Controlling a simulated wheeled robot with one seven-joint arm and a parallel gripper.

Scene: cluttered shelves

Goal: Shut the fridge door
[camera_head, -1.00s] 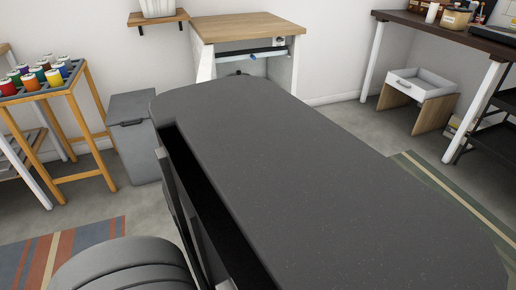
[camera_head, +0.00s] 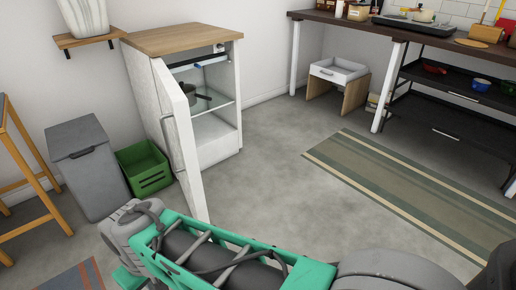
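The fridge (camera_head: 219,139) is a small white cabinet with a wooden top against the back wall. Its door (camera_head: 184,145) stands wide open, hinged on the left and swung out toward me, with a handle (camera_head: 170,143) on its outer face. Inside, a dark pot (camera_head: 190,93) sits on a glass shelf. My arm, with a green frame and grey joints, crosses the bottom of the view, in front of and below the door. I cannot make out my gripper's fingers.
A green crate (camera_head: 145,168) and a grey bin (camera_head: 88,170) stand left of the door. A striped rug (camera_head: 390,180) lies at the right. A dark counter (camera_head: 400,27) with black shelves runs along the right wall. The floor between fridge and rug is clear.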

